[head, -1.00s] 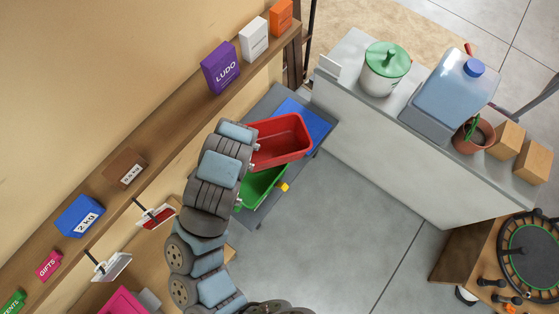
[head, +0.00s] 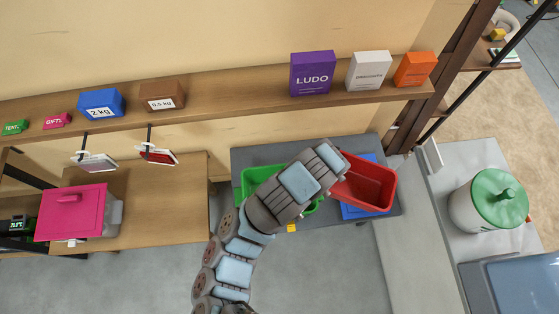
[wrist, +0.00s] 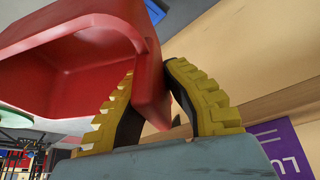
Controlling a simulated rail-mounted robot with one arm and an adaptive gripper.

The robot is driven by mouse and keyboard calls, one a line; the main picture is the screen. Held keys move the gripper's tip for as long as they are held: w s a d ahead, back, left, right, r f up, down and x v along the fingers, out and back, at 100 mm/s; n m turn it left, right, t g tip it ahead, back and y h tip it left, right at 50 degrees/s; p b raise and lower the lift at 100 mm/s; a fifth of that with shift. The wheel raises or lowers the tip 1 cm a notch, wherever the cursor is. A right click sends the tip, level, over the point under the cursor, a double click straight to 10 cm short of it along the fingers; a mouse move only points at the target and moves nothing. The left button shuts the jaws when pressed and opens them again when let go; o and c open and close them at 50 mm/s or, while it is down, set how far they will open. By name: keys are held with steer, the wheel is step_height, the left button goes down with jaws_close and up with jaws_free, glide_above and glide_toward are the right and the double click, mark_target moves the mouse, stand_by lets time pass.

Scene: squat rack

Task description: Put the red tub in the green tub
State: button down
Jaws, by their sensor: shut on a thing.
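The red tub (head: 372,182) is at the right end of my arm in the head view, and it fills the upper left of the wrist view (wrist: 75,70). My gripper (wrist: 152,80) is shut on the tub's wall, with one yellow-ridged finger on each side. The fingers are mostly hidden in the head view. The green tub (head: 254,178) is on the grey bench, left of the red tub. My arm crosses over the green tub and hides much of it.
A blue item (head: 352,211) lies on the grey bench (head: 245,156), partly under the red tub in view. A shelf (head: 225,98) with boxes runs behind. The pink box (head: 72,212) is left; a white pot with green lid (head: 490,203) stands on the right counter.

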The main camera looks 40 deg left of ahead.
steer(key=s+a+f+n+b, duration=0.2)
steer(key=s+a+f+b, duration=0.2)
steer(key=a+f+b, duration=0.4)
steer(key=s+a+f+n+y+b, duration=0.15)
steer(key=s+a+f+b, duration=0.35)
steer(key=f, duration=0.6)
steer(key=s+a+f+n+b, duration=0.2)
steer(key=a+f+b, duration=0.3)
steer(key=f+b, duration=0.35)
steer(key=shift+n+g, duration=0.25)
steer(key=shift+g, duration=0.15)
step_height(320, 180, down, 18)
steer(key=b, duration=0.2)
steer(key=shift+s+d+f+b, duration=0.1)
steer(key=shift+f+b, duration=0.1)
steer(key=shift+b, duration=0.2)
steer(key=c, duration=1.3)
jaws_free()
steer(key=shift+o, duration=0.3)
